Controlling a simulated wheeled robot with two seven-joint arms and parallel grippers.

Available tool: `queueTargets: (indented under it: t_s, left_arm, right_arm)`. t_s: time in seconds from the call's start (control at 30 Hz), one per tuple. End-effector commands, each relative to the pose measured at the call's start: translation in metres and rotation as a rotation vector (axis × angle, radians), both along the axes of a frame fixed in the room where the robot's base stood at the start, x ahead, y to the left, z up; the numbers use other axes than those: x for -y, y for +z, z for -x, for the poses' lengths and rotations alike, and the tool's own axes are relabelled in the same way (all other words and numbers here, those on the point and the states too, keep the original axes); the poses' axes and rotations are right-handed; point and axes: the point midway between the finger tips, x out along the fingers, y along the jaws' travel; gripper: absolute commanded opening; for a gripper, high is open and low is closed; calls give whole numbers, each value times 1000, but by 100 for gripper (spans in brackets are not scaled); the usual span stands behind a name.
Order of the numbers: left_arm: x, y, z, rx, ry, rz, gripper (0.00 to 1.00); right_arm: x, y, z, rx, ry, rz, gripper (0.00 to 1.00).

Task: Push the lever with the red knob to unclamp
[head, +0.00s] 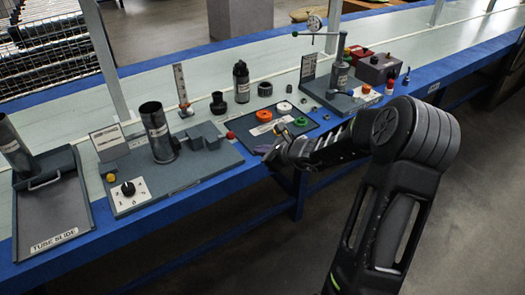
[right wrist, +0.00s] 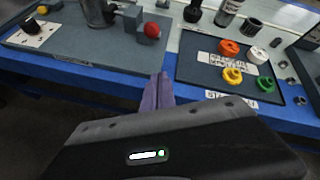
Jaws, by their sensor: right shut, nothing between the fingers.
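The red knob (head: 231,135) is a small ball at the right end of the grey clamp fixture (head: 190,175), beside its grey blocks (head: 203,136). It also shows in the right wrist view (right wrist: 152,30); the lever's shaft is hard to make out. A dark metal tube (head: 158,132) stands upright in the fixture. My right gripper (head: 268,152) is shut and empty, to the right of the knob and apart from it. In the right wrist view its closed fingers (right wrist: 158,90) lie just below the knob, over the blue table edge. My left gripper is not in view.
A dark tray (head: 310,128) with orange, white and green rings lies right of the fixture. A tube slide (head: 55,205) with a tube (head: 14,145) is at the left. A gauge stand (head: 330,85) is at the back right. A narrow gap separates fixture and tray.

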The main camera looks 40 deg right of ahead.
Motion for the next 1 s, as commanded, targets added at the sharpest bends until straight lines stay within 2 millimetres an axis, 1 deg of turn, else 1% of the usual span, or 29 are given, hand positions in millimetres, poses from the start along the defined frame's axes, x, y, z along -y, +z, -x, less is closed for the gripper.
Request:
queueTargets:
  t_s: [0.03,0.33,0.37,0.4,0.5,0.7,1.0]
  left_arm:
    - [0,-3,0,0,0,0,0]
    - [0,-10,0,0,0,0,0]
    - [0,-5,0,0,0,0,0]
    - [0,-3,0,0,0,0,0]
    - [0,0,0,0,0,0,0]
    - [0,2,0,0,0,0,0]
    - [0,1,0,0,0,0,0]
  right_arm:
    - [-1,-7,-8,0,0,-4,0]
    - [-4,-39,-60,-1,0,-5,0]
    - [-6,-28,-63,2,2,-1,0]
    - [-9,-23,-67,3,1,0,0]
    - [-13,-15,-76,1,2,0,0]
    - [-18,-10,-83,-1,-1,-1,0]
    - [-18,-9,-83,-1,-1,-1,0]
